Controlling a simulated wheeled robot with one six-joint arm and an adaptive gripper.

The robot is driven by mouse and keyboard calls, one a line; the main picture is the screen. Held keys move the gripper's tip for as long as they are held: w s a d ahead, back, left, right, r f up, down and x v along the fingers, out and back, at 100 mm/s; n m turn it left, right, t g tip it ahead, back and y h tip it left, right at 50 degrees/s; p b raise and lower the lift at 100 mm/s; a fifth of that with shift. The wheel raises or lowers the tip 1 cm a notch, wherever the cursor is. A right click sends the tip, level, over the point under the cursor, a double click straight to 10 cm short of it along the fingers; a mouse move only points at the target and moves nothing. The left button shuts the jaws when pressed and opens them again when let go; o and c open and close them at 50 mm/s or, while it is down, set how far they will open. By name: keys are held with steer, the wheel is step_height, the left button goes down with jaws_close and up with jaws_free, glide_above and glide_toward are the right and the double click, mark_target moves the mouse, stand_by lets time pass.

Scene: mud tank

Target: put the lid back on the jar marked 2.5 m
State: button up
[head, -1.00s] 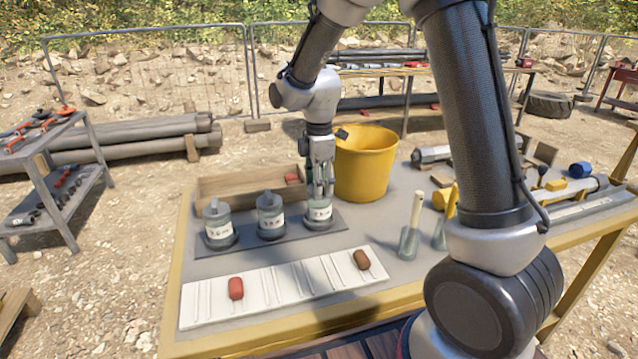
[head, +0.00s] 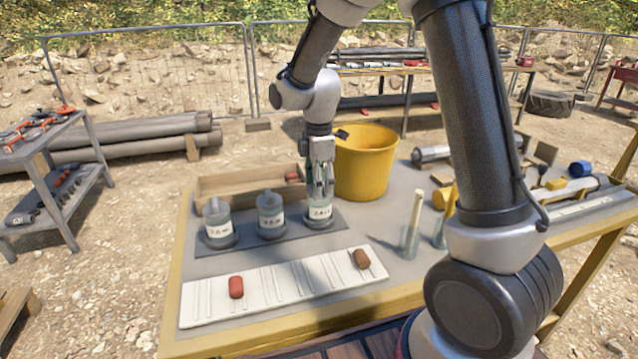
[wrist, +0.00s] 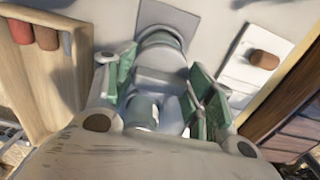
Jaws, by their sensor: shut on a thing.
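Three glass jars with white labels stand in a row on a dark mat (head: 255,243): a left jar (head: 219,232), a middle jar (head: 271,218) and a right jar (head: 319,213). The right jar's label seems to read 2.5 m, but it is small. The left and middle jars have grey knobs on top. My gripper (head: 320,188) points down right over the right jar, shut on what looks like a grey lid (wrist: 142,108). The fingers hide most of the lid. I cannot tell whether it touches the jar's rim.
A yellow bucket (head: 366,165) stands close behind my gripper. A wooden box (head: 235,186) lies behind the jars. A white grooved tray (head: 285,288) in front holds a red core (head: 236,287) and a brown core (head: 362,259). A glass cylinder (head: 409,243) stands at right.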

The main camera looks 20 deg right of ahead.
steer(key=o, duration=1.4)
steer(key=shift+r, duration=3.55)
jaws_close()
steer(key=shift+f, duration=0.15)
